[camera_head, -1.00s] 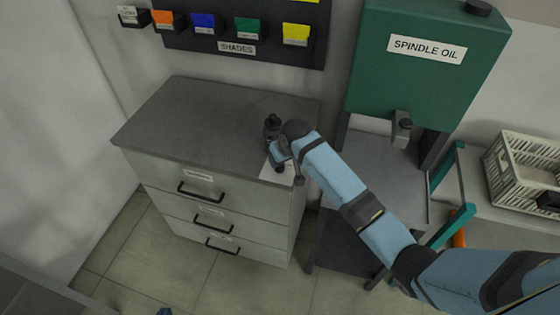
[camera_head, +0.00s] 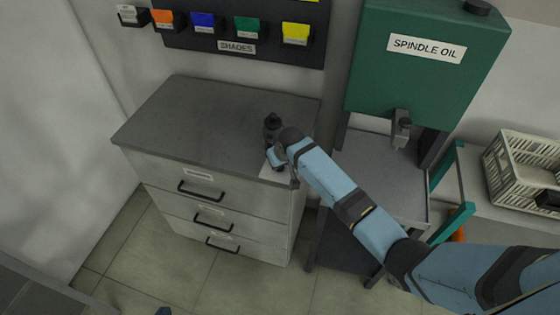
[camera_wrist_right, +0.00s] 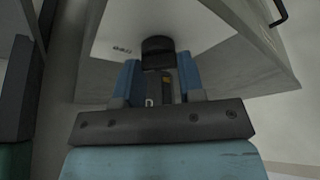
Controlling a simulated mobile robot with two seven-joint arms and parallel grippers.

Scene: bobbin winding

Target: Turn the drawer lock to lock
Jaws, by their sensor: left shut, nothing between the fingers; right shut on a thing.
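The grey drawer cabinet (camera_head: 205,125) stands left of centre in the head view. A white plate (camera_head: 272,173) lies at its front right top corner, partly covered by my right gripper (camera_head: 275,158). There my right gripper (camera_wrist_right: 158,82) is shut on a dark round knob (camera_wrist_right: 158,46), which I take for the drawer lock. Its exact turn angle cannot be read. Of my left gripper (camera_head: 163,311), only a small blue part shows at the bottom edge.
Three drawers with black handles (camera_head: 200,190) look closed. The green spindle oil tank (camera_head: 425,70) and its stand are right of the cabinet. A beige crate (camera_head: 520,170) sits far right. The shade bins (camera_head: 250,28) hang on the wall behind. The cabinet's left top is bare.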

